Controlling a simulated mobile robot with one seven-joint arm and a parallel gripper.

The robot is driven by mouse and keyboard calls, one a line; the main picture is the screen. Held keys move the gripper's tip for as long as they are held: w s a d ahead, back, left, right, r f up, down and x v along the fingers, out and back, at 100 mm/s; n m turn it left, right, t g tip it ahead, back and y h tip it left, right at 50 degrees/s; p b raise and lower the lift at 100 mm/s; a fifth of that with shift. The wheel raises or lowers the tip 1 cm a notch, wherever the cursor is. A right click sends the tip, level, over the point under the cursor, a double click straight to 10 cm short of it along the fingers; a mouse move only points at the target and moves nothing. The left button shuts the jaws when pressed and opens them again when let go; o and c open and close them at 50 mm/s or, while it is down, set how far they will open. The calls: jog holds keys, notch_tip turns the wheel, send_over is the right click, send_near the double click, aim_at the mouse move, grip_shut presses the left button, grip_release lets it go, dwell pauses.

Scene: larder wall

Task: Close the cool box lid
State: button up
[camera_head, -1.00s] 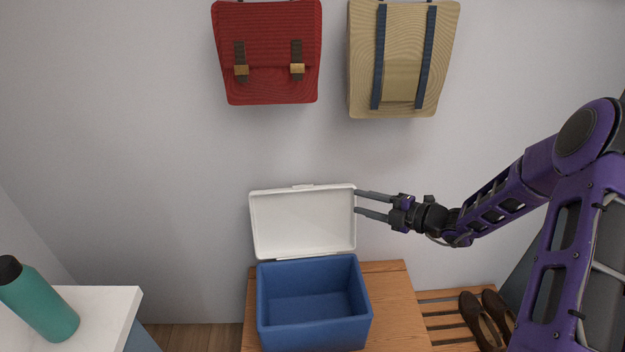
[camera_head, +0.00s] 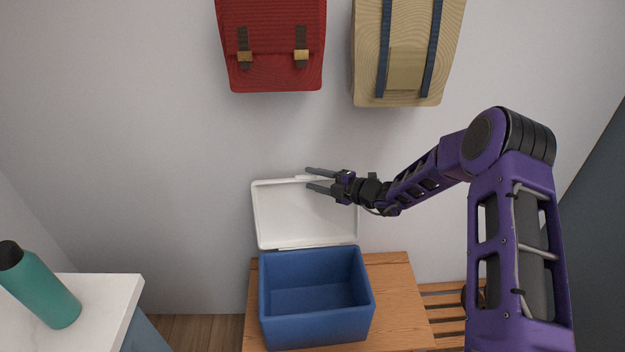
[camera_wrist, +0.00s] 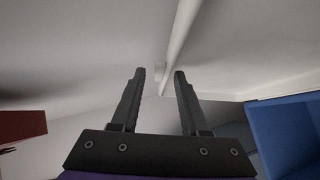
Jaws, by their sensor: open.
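The blue cool box (camera_head: 316,320) stands on a wooden bench, empty inside as far as I can see. Its white lid (camera_head: 290,222) stands raised at the back, near the wall, and its inner face shows. My gripper (camera_head: 306,179) is open and empty, with its fingers at the lid's upper edge. In the wrist view, the lid's pale edge (camera_wrist: 182,35) runs past just beyond the fingertips (camera_wrist: 158,75). I cannot tell whether the fingers touch the lid. The blue box (camera_wrist: 285,130) shows at the right of the wrist view.
The wooden bench (camera_head: 400,310) has bare room right of the box. A red satchel (camera_head: 272,50) and a beige backpack (camera_head: 405,70) hang on the wall above. A teal bottle (camera_head: 42,290) stands on a white counter (camera_head: 118,295) at the left.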

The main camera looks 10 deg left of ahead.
jog(key=shift+w+a, duration=0.2)
jog(key=shift+a, duration=0.2)
jog(key=shift+c, duration=0.3)
grip_shut()
jog(key=shift+r, duration=0.1)
dwell(0.8)
